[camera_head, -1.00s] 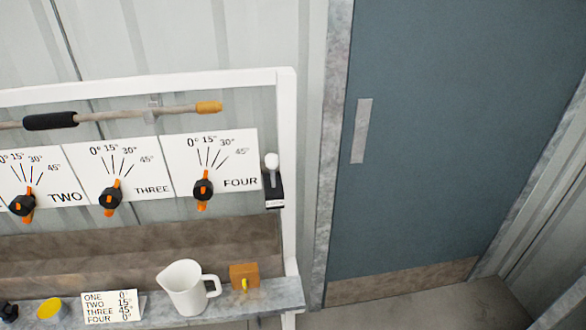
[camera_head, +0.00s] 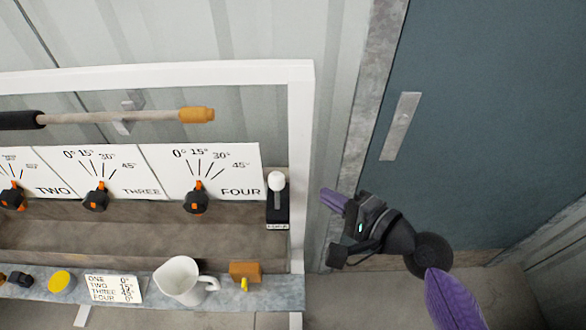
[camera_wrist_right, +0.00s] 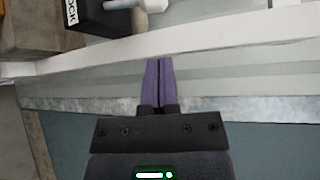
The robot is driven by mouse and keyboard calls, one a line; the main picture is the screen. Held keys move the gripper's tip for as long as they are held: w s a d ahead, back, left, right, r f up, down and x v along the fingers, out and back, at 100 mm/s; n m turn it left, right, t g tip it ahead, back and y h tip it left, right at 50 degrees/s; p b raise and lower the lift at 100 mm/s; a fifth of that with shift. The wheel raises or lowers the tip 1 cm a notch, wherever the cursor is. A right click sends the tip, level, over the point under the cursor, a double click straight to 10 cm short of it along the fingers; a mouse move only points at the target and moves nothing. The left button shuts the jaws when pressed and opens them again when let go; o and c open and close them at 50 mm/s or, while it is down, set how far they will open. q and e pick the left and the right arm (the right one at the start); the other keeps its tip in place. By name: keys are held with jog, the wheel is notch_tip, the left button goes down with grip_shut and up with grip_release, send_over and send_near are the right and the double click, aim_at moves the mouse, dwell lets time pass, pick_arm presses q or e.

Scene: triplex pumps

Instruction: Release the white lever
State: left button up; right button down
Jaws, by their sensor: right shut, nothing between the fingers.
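The white lever (camera_head: 277,181) has a round white knob and stands on a small black labelled box at the right end of the dial panel, by the white frame post. In the right wrist view the white lever (camera_wrist_right: 150,5) is cut by the top edge, beside the black box (camera_wrist_right: 108,18). My right gripper (camera_head: 326,196) is to the right of the post, apart from the lever, with its purple fingers pointing left toward it. In the right wrist view the fingers (camera_wrist_right: 158,62) are together and empty. My left gripper is not in view.
The white frame post (camera_head: 301,160) stands between my right gripper and the lever. Dial FOUR (camera_head: 196,197) is left of the lever. A white jug (camera_head: 180,280), an orange block (camera_head: 244,270) and a number card (camera_head: 113,289) are on the shelf below. A blue door (camera_head: 480,120) is at right.

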aim_at(277, 191)
jog(key=x, duration=0.8)
jog(key=shift+w+a+f+b, duration=0.1)
jog(key=shift+w+a+b, duration=0.2)
jog(key=shift+w+a+f, duration=0.1)
jog(key=shift+w+a, duration=0.2)
